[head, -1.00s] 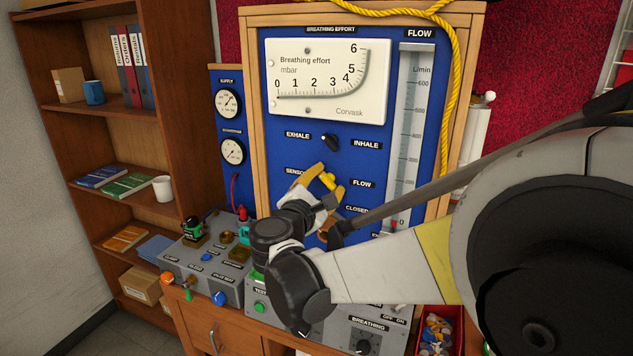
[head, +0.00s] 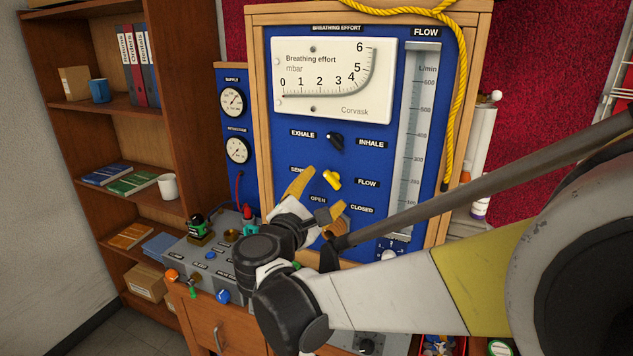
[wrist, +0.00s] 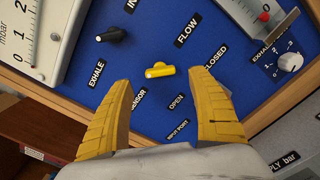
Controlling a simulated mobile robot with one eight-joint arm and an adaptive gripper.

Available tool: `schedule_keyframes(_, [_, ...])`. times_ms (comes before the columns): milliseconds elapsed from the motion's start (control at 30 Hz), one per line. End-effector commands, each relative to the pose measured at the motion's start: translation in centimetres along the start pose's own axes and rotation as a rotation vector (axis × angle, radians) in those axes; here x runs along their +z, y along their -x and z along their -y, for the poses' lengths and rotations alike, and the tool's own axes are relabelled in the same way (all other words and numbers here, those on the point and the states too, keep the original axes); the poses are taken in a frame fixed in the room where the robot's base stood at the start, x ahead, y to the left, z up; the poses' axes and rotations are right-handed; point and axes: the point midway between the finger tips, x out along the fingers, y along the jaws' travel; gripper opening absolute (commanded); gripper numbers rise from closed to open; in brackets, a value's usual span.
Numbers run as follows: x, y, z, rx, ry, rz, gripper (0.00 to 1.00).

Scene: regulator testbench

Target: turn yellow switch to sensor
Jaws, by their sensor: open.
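The yellow switch (head: 332,180) is on the blue panel between the SENSOR label and the FLOW label (head: 367,184). In the head view its bar slants from upper left to lower right; I cannot tell which end is the pointer. The switch also shows in the wrist view (wrist: 160,70), its bar nearly level, just beyond the fingertips. My gripper (head: 317,193) is open and empty, its yellow fingers (wrist: 164,88) spread wide, apart from the switch. In the head view the left finger partly hides the SENSOR label (head: 297,170).
A black EXHALE/INHALE knob (head: 335,140) sits above the switch. OPEN and CLOSED labels (head: 362,210) lie below. The flow tube (head: 415,150) stands at the right, and a grey control box (head: 215,262) projects below the panel. A yellow rope (head: 456,100) hangs at the right edge.

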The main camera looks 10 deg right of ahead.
Motion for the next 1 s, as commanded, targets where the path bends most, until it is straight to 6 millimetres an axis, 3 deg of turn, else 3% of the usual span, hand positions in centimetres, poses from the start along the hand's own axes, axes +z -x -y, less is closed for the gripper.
schedule_keyframes(100, [-0.1,2.8,-0.1,0.003,0.0,-0.003,0.68])
schedule_keyframes(300, [0.0,5.7,-0.1,0.002,0.0,-0.001,0.68])
schedule_keyframes(767, [0.1,6.4,0.4,-0.011,-0.009,-0.005,0.68])
schedule_keyframes(867, [0.5,5.7,2.9,-0.079,-0.083,-0.045,0.68])
schedule_keyframes(967, [1.1,5.1,8.2,-0.236,-0.263,-0.121,0.68])
schedule_keyframes(1000, [1.2,5.3,10.9,-0.318,-0.366,-0.155,0.68])
